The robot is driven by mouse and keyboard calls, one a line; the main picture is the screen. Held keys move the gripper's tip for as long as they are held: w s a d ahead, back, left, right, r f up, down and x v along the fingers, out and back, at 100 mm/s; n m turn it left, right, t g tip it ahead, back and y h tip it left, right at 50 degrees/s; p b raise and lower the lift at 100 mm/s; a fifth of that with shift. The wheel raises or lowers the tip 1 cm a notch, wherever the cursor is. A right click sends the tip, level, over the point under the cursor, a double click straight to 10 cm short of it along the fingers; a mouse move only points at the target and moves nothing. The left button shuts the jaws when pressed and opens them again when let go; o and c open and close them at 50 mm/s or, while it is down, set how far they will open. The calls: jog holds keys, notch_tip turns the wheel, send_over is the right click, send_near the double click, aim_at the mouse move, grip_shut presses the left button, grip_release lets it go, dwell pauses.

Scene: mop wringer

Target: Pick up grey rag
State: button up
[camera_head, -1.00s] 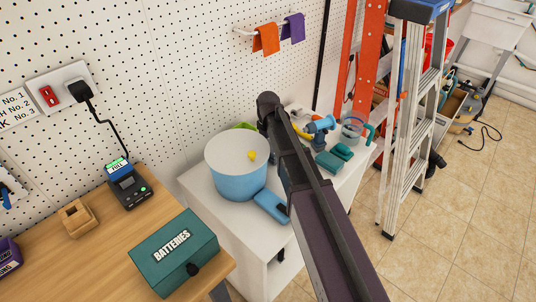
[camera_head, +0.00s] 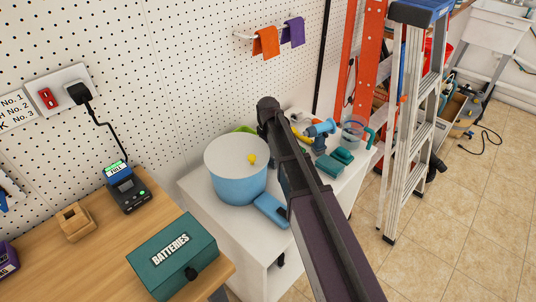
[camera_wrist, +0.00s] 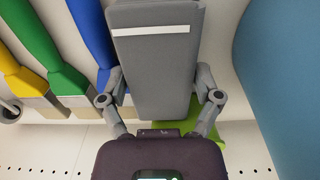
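A grey folded block (camera_wrist: 155,70) with a white stripe, which looks like the grey rag, shows in the middle of the wrist view. My gripper (camera_wrist: 160,85) has one finger along each long side of it. The fingers look very close to its sides, but I cannot tell whether they press on it. I also cannot tell whether it rests on the surface or is held. In the head view my arm hides the gripper tips and the grey rag.
A blue bucket (camera_head: 238,188) stands beside the grey block. Green (camera_wrist: 20,30), yellow (camera_wrist: 50,60) and blue (camera_wrist: 92,35) tools lie at its left in the wrist view. A white cabinet (camera_head: 232,233) carries these, near the pegboard wall and a ladder (camera_head: 411,135).

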jog(key=shift+r, duration=0.15)
dwell(0.3)
notch_tip(320, 180, up, 10)
jog(key=p, duration=1)
dwell(0.7)
notch_tip(320, 180, up, 20)
jog(key=p, duration=2)
jog(key=shift+f, duration=0.2)
